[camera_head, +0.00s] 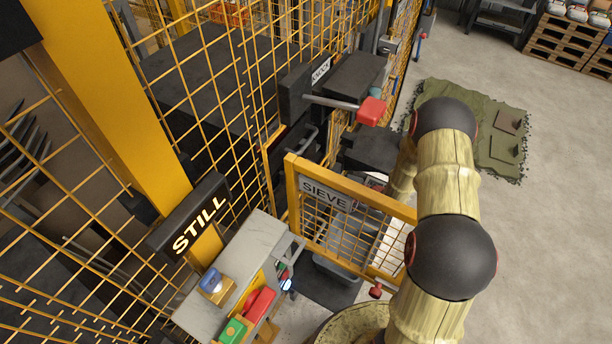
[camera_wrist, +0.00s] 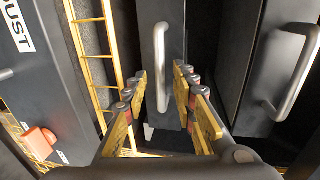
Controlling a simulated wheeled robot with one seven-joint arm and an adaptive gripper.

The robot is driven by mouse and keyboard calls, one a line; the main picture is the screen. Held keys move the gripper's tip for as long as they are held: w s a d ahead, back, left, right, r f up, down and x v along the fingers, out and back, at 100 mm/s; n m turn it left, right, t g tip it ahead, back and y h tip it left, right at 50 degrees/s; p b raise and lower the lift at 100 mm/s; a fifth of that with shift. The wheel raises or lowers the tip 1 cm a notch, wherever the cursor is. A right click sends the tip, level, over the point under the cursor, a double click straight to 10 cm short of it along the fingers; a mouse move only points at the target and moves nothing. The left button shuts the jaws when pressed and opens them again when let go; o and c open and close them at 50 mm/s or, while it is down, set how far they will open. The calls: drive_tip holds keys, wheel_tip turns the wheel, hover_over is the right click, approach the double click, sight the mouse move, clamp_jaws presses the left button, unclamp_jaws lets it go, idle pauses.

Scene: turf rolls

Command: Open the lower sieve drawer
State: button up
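In the wrist view, a dark drawer front (camera_wrist: 175,15) with a metal bar handle (camera_wrist: 161,70) is in the middle. A second dark drawer (camera_wrist: 250,80) with a similar handle (camera_wrist: 300,75) is at right. The sideways label suggests that picture right is up, so the middle drawer seems the lower one. My gripper (camera_wrist: 161,80) is open, its fingers on either side of the middle handle with visible gaps. The drawer appears shut. In the head view, the gripper is hidden behind my arm and the sieve gate.
A yellow mesh gate (camera_head: 345,225) marked SIEVE stands out near my arm. A red-ended lever (camera_head: 370,110) sits above it. A panel marked DUST (camera_wrist: 45,80) is at left in the wrist view. A control desk (camera_head: 235,275) is nearby.

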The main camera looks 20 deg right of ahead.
drive_tip(key=shift+x, duration=1.45)
drive_tip(key=shift+c, duration=0.8)
clamp_jaws()
